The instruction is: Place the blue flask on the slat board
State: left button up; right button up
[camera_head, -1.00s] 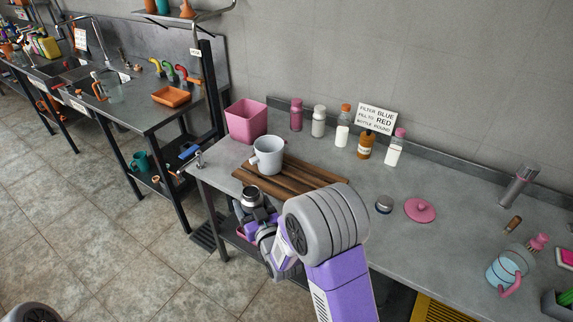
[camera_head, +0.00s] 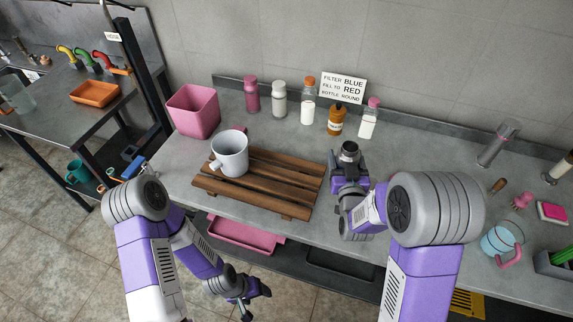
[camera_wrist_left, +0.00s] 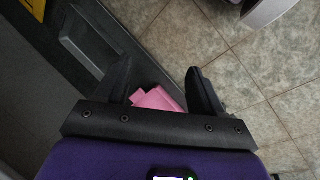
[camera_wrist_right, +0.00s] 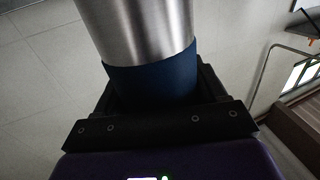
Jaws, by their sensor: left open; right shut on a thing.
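The blue flask (camera_head: 348,150) is a steel cylinder with a dark lid; its dark blue band shows in the right wrist view (camera_wrist_right: 150,78). My right gripper (camera_head: 349,178) is shut around it and holds it roughly upright, just right of the slat board. Whether its base touches the counter is hidden. The brown wooden slat board (camera_head: 262,190) lies on the counter, with a white mug (camera_head: 230,154) on its left part. The middle and right slats are bare. My left gripper (camera_head: 246,300) is open and empty, low in front of the counter; its spread fingers show in the left wrist view (camera_wrist_left: 165,88).
A pink bin (camera_head: 193,112) stands left of the board. Several bottles, including an amber one (camera_head: 336,122), line the back by a sign (camera_head: 343,88). A glass jug (camera_head: 502,238) stands at right. A pink tray (camera_head: 245,236) is on the shelf below.

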pick_arm(q)
jog(key=o, duration=0.4)
jog(key=shift+w+d+f+b, duration=0.2)
jog(key=shift+f+b, duration=0.25)
jog(key=shift+f, duration=0.15)
jog(key=shift+o, duration=0.6)
jog(key=shift+s+a+f+b, duration=0.1)
jog(key=shift+a+f+b, duration=0.05)
jog(key=shift+f+b, duration=0.65)
pick_arm(e)
jog(key=w+a+r+m+h, duration=0.1)
jog(key=a+r, duration=0.2)
jog(key=a, duration=0.4)
jog(key=a+r+h, duration=0.1)
jog(key=a+r, duration=0.3)
jog(key=a, duration=0.3)
pick_arm(q)
notch_tip(320, 180, down, 4)
jog(key=b, duration=0.3)
jog(key=shift+r+b, duration=0.15)
jog(key=shift+b, duration=0.2)
pick_arm(e)
notch_tip(320, 180, down, 10)
jog(key=a, duration=0.1)
jog(key=shift+s+a, duration=0.15)
jog(key=shift+a, duration=0.15)
jog(key=shift+f, duration=0.2)
jog(key=o, duration=1.2)
jog(key=shift+c, duration=0.2)
